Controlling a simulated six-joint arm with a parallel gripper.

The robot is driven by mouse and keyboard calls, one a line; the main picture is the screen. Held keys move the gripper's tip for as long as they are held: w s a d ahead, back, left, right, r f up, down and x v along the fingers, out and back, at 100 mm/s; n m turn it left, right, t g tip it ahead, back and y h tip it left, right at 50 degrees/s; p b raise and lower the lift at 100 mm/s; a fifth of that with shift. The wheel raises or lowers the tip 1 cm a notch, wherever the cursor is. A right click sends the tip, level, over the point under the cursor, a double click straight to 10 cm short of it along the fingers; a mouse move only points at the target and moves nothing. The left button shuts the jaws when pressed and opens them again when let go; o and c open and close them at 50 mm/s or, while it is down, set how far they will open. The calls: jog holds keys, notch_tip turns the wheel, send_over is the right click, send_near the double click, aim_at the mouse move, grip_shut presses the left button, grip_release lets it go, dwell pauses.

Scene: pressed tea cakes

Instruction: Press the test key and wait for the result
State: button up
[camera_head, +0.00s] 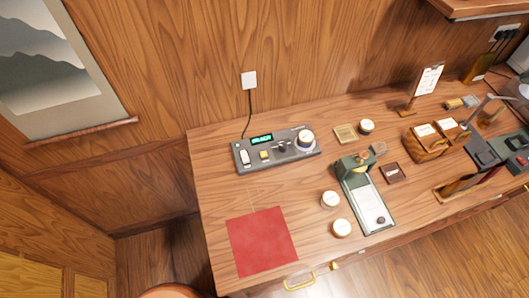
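A long grey device (275,162) sits on the wooden desk near its back left, against the wall side. It has a lit green display (262,139), whose text is too small to read. On its top are a white switch-like part (245,158), a small yellow key (264,155) and a dark knob or lever (282,147). A round pale-topped thing (305,136) sits at its right end. I cannot tell which part is the test key. My gripper is not in view.
A red mat (262,242) lies front left. Right of the device stand a green stand with a white plate (368,208), two round pale-topped tins (330,200) (341,228) and a wooden basket (434,143). A cable runs from the device to a wall socket (249,80).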

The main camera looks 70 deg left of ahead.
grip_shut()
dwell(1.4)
